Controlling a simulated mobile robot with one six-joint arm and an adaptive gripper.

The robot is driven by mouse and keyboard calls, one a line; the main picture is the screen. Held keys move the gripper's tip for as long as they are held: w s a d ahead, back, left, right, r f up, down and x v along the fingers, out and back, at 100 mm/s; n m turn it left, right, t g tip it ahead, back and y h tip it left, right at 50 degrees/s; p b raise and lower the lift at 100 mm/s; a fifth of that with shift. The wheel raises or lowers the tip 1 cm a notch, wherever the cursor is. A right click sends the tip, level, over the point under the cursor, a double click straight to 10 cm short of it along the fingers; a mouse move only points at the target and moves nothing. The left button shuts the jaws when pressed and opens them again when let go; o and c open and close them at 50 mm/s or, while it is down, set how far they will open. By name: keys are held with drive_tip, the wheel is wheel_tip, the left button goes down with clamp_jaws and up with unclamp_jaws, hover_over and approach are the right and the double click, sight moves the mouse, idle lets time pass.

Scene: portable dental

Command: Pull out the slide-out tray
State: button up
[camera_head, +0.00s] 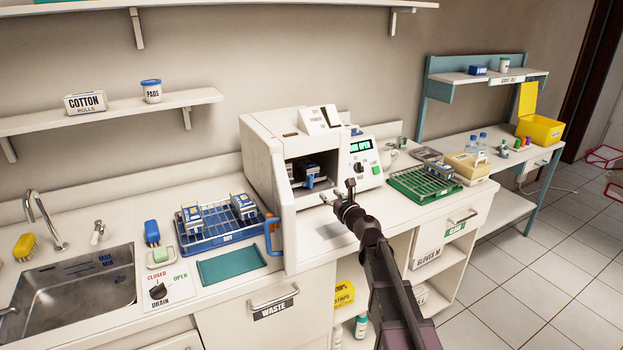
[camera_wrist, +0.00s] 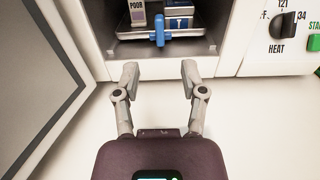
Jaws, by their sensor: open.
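The slide-out tray (camera_wrist: 130,34) is a thin metal tray low inside the open chamber of the white sterilizer (camera_head: 281,137). A blue handle (camera_wrist: 159,30) stands at its front edge, and it also shows in the head view (camera_head: 310,182). Packs (camera_wrist: 180,18) with blue and grey parts sit on the tray. My gripper (camera_wrist: 158,75) is open and empty, just in front of the chamber mouth, with the handle between and beyond its fingertips. In the head view my gripper (camera_head: 341,195) is right of the opening. The tray's rear is hidden.
The sterilizer's open door (camera_wrist: 40,80) stands on the left, with a blue handle (camera_head: 272,235). A blue rack (camera_head: 222,232) with packs lies left on the counter. A green rack (camera_head: 424,184) lies to the right. The heat knob (camera_wrist: 284,24) is right of the chamber.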

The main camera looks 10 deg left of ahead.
sight(312, 179)
drive_tip(key=x, duration=1.3)
drive_tip(key=shift+w+a, duration=0.15)
drive_tip(key=shift+c, duration=0.2)
clamp_jaws()
